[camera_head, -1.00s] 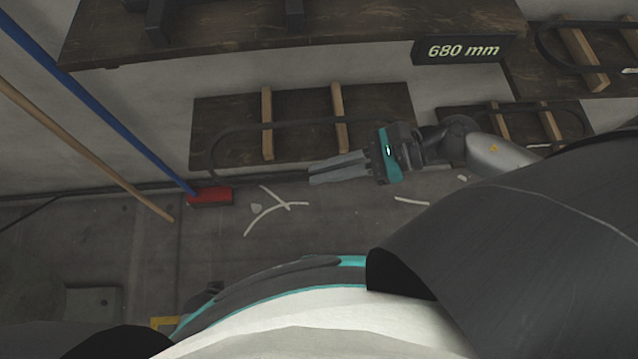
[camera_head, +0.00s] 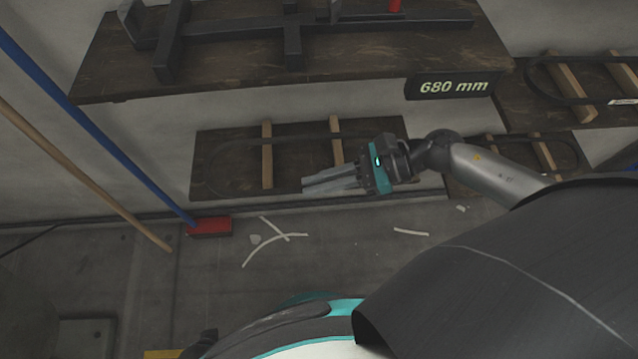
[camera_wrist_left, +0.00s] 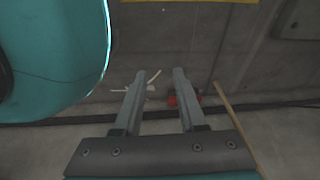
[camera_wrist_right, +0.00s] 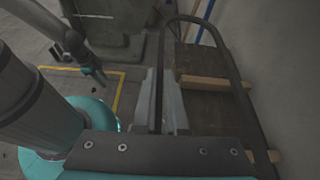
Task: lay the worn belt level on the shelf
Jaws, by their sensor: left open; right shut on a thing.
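The dark belt (camera_wrist_right: 238,95) is a thin loop in the right wrist view. My right gripper (camera_head: 304,185) is shut on one side of it; the fingers also show in the right wrist view (camera_wrist_right: 160,100). In the head view the belt (camera_head: 290,139) runs faintly across the low shelf (camera_head: 222,178), a dark board with two pale wooden bars (camera_head: 267,155). The gripper overlaps the board's front edge. I cannot tell whether the belt touches the bars. My left gripper (camera_wrist_left: 161,75) is open and empty above the floor, outside the head view.
A higher shelf (camera_head: 130,85) with dark metal frames overhangs, with a "680 mm" sign (camera_head: 453,86) at its right. More shelves with belts (camera_head: 570,98) stand right. A red-headed broom (camera_head: 210,227) and a wooden pole (camera_head: 120,195) lean at left. Pale strips (camera_head: 270,240) lie on the floor.

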